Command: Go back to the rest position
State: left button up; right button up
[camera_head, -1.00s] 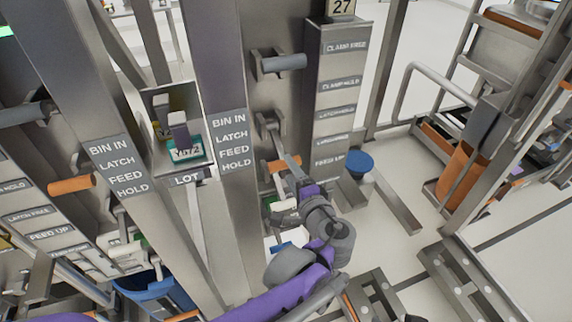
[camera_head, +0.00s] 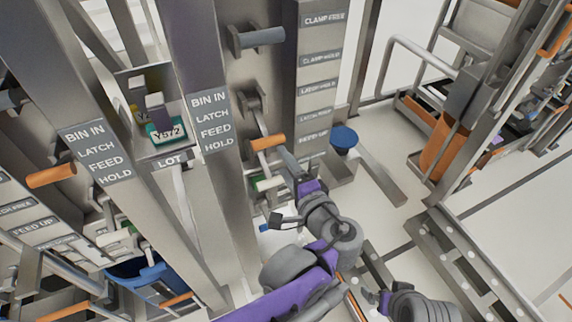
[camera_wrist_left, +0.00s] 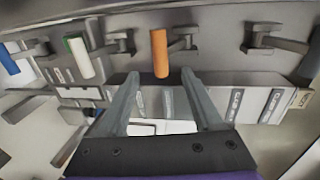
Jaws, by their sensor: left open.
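My left gripper (camera_head: 283,160) is at the end of the purple and grey arm, in front of the middle machine column. In the left wrist view its two fingers (camera_wrist_left: 163,98) are spread with nothing between them. An orange lever handle (camera_head: 268,142) is close by its fingertips; it also shows in the left wrist view (camera_wrist_left: 160,53), just beyond the fingers. Whether a finger touches it I cannot tell. Part of my right arm shows at the bottom right of the head view, with a small dark end (camera_head: 378,299) whose jaws are unclear.
A post labelled BIN IN, LATCH, FEED, HOLD (camera_head: 211,125) stands left of my gripper. A grey lever (camera_head: 260,38) sticks out above. A blue round knob (camera_head: 343,138) is to the right. A green-tagged box (camera_head: 166,132) sits at left. Open floor (camera_head: 385,235) lies right of the arm.

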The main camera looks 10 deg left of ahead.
pick_arm(q)
jog(key=s+a+f+n+g+h+p, duration=0.2)
jog(key=s+a+f+n+g, duration=0.2)
jog(key=s+a+f+g, duration=0.5)
jog(key=s+f+n+t+h+p, duration=0.1)
jog(key=s+f+n+h+p, duration=0.1)
jog(key=s+n+h, duration=0.5)
jog(key=shift+s+a+f, duration=0.15)
jog(key=shift+s+a, duration=0.15)
jog(key=shift+s, duration=0.5)
pick_arm(e)
jog(key=r, duration=0.2)
jog(key=w+r, duration=0.1)
jog(key=r, duration=0.2)
jog(key=shift+w, duration=0.15)
pick_arm(q)
jog(key=shift+c, duration=0.3)
pick_arm(e)
jog(key=shift+c, duration=0.3)
